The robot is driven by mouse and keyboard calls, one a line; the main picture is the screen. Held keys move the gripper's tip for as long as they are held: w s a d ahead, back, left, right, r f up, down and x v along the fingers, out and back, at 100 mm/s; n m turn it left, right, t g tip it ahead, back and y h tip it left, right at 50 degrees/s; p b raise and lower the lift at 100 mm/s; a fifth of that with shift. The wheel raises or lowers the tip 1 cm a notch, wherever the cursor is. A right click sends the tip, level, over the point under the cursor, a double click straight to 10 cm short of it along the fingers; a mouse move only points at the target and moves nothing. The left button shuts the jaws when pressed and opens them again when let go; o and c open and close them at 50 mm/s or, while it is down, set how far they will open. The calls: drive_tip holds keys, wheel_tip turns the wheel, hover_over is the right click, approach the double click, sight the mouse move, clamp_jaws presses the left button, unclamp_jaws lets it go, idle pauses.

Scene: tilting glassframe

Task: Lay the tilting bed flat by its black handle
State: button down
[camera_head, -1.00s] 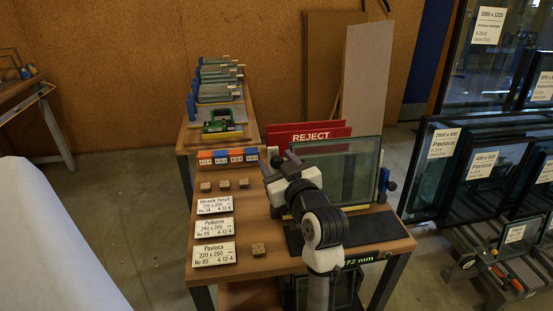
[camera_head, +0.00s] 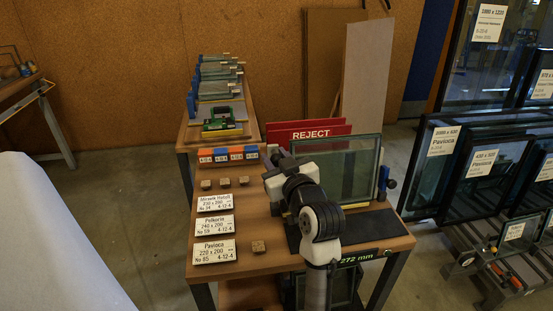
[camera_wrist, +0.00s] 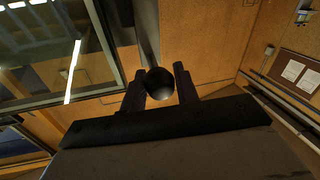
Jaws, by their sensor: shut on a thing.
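The black handle (camera_wrist: 159,84) shows as a round, dark knob in the middle of the wrist view. My gripper (camera_wrist: 158,76) is shut on it, with one dark finger on each side. In the head view, my gripper (camera_head: 280,160) is at the left side of the tilting bed, where my wrist hides the handle. The bed carries a greenish glass pane (camera_head: 348,165) that stands steeply, close to upright, on the bench. The pane's edge also shows at the upper left of the wrist view (camera_wrist: 45,50). My arm covers the bed's lower left part.
A black mat (camera_head: 368,229) lies on the wooden bench in front of the pane. A blue clamp (camera_head: 383,178) stands at the pane's right edge. Red REJECT boards (camera_head: 308,132) stand behind. Label cards (camera_head: 214,226) and small wooden blocks (camera_head: 258,246) lie left. Framed glass racks (camera_head: 470,165) stand right.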

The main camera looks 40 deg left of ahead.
sight(273, 146)
drive_tip(key=shift+w+a+r, duration=0.1)
drive_tip(key=shift+w+a+r+g+h+p, duration=0.3)
drive_tip(key=shift+w+a+p, duration=0.15)
drive_tip(key=shift+p, duration=0.75)
drive_tip(key=w+a+p, duration=0.1)
drive_tip(key=w+a+h+p, duration=0.1)
drive_tip(key=shift+a+f+g+h+p, duration=0.15)
drive_tip(key=shift+g+h+p, duration=0.15)
drive_tip(key=shift+g+p, duration=0.1)
drive_tip(key=shift+w+a+f+m+g+h+p, duration=0.2)
drive_tip(key=shift+w+a+f+g+h, duration=0.2)
drive_tip(key=shift+w+a+f, duration=1.35)
drive_tip(key=shift+w+a+f+m+g+h+p, duration=0.2)
drive_tip(key=shift+w+a+f+h, duration=0.35)
drive_tip(key=shift+w+a+f, duration=1.15)
drive_tip(key=shift+w+a+f+m+g+h+p, duration=0.15)
drive_tip(key=shift+w+a+f+g+h, duration=0.3)
drive_tip(key=shift+w+a+f, duration=1.3)
drive_tip(key=shift+s+a+f+h, duration=0.2)
drive_tip(key=shift+a+f+h, duration=0.1)
drive_tip(key=shift+f, duration=0.35)
drive_tip(key=shift+s+a+f+h, duration=0.15)
drive_tip(key=shift+a+f+h, duration=0.1)
drive_tip(key=shift+f, duration=0.4)
drive_tip(key=shift+f+g, duration=0.1)
drive_tip(key=shift+g, duration=0.15)
